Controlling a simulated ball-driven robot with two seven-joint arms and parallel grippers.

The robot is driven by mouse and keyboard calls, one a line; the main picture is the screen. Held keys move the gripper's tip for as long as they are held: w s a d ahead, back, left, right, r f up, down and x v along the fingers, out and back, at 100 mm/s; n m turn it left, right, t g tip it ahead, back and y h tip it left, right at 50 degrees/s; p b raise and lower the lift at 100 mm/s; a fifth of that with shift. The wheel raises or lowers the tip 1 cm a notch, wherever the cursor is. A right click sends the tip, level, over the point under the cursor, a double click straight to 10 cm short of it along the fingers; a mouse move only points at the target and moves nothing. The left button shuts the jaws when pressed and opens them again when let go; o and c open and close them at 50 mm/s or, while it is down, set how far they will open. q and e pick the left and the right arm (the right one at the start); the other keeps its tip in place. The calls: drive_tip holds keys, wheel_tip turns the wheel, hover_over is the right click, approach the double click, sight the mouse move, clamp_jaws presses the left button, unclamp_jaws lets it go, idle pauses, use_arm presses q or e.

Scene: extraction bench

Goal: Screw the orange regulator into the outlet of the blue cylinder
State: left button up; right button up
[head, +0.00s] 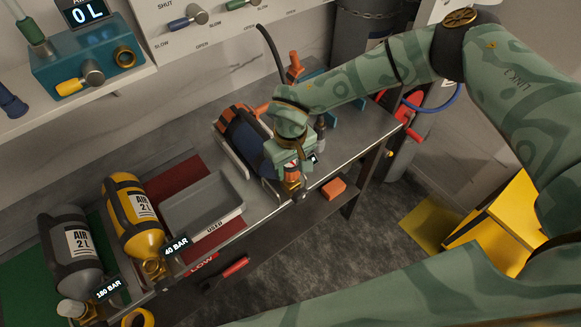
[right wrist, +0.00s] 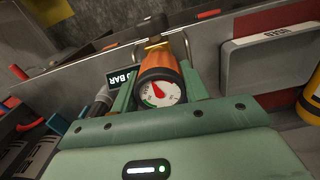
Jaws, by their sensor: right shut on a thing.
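The blue cylinder (head: 243,138) lies in a cradle on the bench in the head view, with an orange band at its far end. Its near end and outlet are hidden behind my right gripper. My right gripper (head: 291,172) is at that near end, shut on the orange regulator (head: 292,184). In the right wrist view the regulator (right wrist: 160,68) sits between the two green fingers (right wrist: 160,88), its white gauge with a red needle facing the camera. Brass shows beyond it. I cannot tell whether the regulator is seated in the outlet. My left gripper is not in view.
A grey USED tray (head: 204,207) lies left of the blue cylinder. A yellow cylinder (head: 131,215) and a grey cylinder (head: 68,245) lie farther left. An orange block (head: 333,188) is below the bench's front edge. A teal device (head: 90,70) stands on the shelf.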

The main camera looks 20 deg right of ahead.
drive_tip(key=shift+r+m+p, duration=0.15)
drive_tip(key=shift+m+p, duration=0.2)
drive_tip(key=shift+m, duration=0.55)
drive_tip(key=m+p, duration=0.2)
drive_tip(key=m, duration=0.5)
drive_tip(key=m+p, duration=0.6)
drive_tip(key=m, duration=0.8)
drive_tip(key=shift+m, duration=0.3)
drive_tip(key=m+p, duration=0.1)
drive_tip(key=m, duration=0.2)
drive_tip(key=shift+f+m, duration=0.25)
drive_tip(key=shift+m, duration=0.15)
drive_tip(key=o, duration=1.1)
